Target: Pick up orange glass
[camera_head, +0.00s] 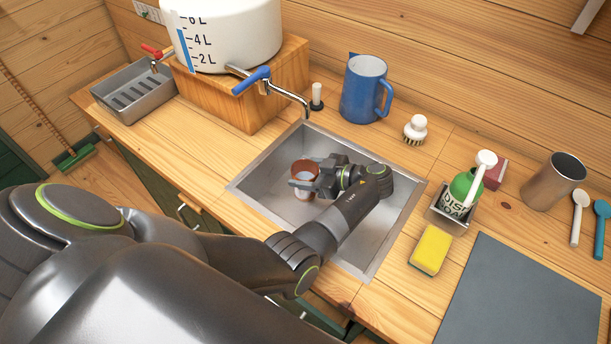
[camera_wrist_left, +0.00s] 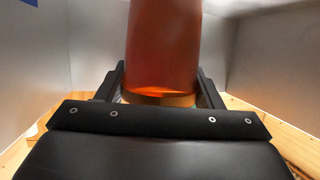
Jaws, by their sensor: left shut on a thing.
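The orange glass (camera_head: 304,169) is inside the metal sink (camera_head: 257,189), partly hidden by my gripper in the head view. In the left wrist view the orange glass (camera_wrist_left: 163,45) stands between the two black fingers of my left gripper (camera_wrist_left: 160,88). In the head view my left gripper (camera_head: 306,184) reaches into the sink from the front right and is shut on the glass. A pale patch shows just below the glass; I cannot tell what it is. My right gripper is not in view.
A white water container (camera_head: 235,35) on a wooden block has a tap (camera_head: 262,80) over the sink. A blue mug (camera_head: 360,90), a brush (camera_head: 415,130), a soap bottle (camera_head: 467,188), a yellow sponge (camera_head: 430,250) and a metal cup (camera_head: 552,183) stand around it. A grey mat (camera_head: 525,300) lies front right.

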